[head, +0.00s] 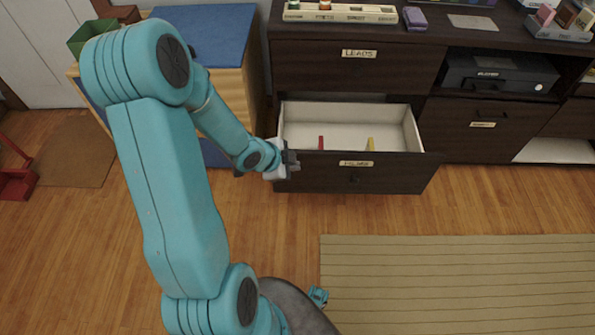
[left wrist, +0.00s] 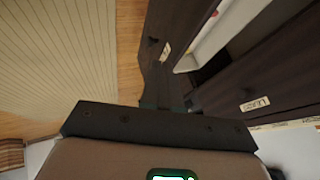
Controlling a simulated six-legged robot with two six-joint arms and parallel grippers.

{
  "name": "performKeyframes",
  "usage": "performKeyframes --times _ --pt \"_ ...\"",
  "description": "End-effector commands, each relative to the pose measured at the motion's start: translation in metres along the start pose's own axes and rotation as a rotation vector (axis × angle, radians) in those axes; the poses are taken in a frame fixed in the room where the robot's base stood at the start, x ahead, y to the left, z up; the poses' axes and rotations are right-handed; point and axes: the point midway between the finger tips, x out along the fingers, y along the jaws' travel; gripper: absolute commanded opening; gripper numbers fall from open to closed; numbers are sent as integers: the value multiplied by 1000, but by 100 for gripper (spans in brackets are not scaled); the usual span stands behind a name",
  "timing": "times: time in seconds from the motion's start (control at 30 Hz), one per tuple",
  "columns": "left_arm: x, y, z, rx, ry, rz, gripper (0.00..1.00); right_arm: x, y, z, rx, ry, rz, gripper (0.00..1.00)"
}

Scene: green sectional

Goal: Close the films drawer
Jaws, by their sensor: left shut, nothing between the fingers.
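The films drawer (head: 356,178) is pulled out from the dark cabinet, below the drawer labelled LEADS. Its white inside shows, with a small red item (head: 321,143) and a yellow item (head: 370,143) in it. In the left wrist view the drawer's dark front (left wrist: 157,75) stands with its white interior (left wrist: 205,35) behind it. My left gripper (head: 293,160) is shut and empty, at the left end of the drawer front; I cannot tell whether it touches.
The LEADS drawer (head: 355,68) above is shut. A printer (head: 498,74) sits on a shelf to the right. A wooden unit with a blue top (head: 215,35) stands to the left. The floor before the drawer is clear, with a striped rug (head: 460,285) nearer me.

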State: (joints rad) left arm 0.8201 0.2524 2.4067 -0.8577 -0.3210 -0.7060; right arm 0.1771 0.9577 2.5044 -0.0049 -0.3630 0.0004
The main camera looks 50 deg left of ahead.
Motion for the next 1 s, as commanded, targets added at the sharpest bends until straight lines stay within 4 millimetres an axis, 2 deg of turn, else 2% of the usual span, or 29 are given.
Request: performKeyframes --times 0.03,0.1,0.3,0.47,0.63,0.87,0.93,1.0 --pt "6 -2 17 -15 -17 -25 0 14 5 0 -1 0 0 49" --pt "5 -7 31 -31 -34 -48 0 22 8 0 -1 0 0 49" --pt "7 -11 55 -59 -62 -72 0 32 11 0 -1 0 0 49" --pt "24 -11 58 -62 -63 -71 0 43 15 -1 -1 0 0 49" --pt "61 -10 59 -61 -62 -68 0 63 23 -2 0 1 0 49" --pt "109 -13 60 -61 -62 -69 0 81 33 -8 15 16 2 49" --pt "107 -28 57 -59 -62 -71 0 69 29 -7 15 14 2 49" --pt "111 -36 58 -60 -63 -72 0 66 26 -6 10 11 1 49"
